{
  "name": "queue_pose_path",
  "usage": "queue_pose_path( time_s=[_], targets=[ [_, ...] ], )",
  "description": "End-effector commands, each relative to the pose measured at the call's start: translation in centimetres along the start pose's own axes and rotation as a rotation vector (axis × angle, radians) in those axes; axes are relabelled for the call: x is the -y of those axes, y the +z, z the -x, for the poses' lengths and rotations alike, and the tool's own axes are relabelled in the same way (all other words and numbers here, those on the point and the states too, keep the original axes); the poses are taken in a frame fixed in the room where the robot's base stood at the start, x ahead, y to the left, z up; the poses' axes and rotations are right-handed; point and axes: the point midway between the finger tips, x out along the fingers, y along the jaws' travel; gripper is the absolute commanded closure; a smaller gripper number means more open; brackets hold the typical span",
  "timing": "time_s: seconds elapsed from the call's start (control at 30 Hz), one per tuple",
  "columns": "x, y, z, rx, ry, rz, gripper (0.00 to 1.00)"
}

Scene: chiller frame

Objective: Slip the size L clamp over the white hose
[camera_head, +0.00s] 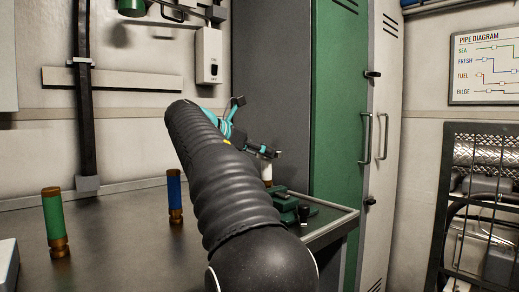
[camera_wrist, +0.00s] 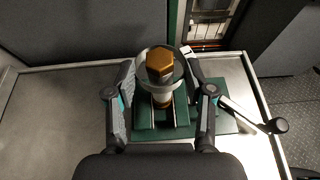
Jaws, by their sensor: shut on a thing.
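The white hose (camera_head: 267,173) stands upright in a green vise (camera_head: 287,203) at the bench's right end. In the wrist view, the hose (camera_wrist: 172,91) shows below a brass hex fitting (camera_wrist: 159,62). A grey metal ring, the clamp (camera_wrist: 146,80), surrounds the fitting as seen from above. My gripper (camera_wrist: 158,67) is shut on the clamp, one finger on each side. In the head view my gripper (camera_head: 264,151) is at the hose's top, partly behind my arm. I cannot tell how far down the clamp sits. A small white tag (camera_wrist: 187,51) is by the right fingertip.
The vise handle (camera_wrist: 254,117) sticks out to the right. A blue hose piece (camera_head: 175,194) and a green one (camera_head: 54,218) stand on the bench to the left. A green cabinet (camera_head: 338,110) rises close behind the vise.

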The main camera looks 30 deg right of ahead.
Motion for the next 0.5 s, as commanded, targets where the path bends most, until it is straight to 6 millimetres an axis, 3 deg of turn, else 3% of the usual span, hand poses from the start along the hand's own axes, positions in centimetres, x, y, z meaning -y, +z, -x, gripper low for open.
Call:
queue_pose_path(
  time_s=[0.4,0.43,0.5],
  targets=[
    [0.03,-0.18,-0.07,0.000,0.000,0.000,0.71],
    [0.02,-0.19,-0.08,0.000,0.000,0.000,0.44],
    [0.02,-0.19,-0.07,0.000,0.000,0.000,0.27]
  ],
)
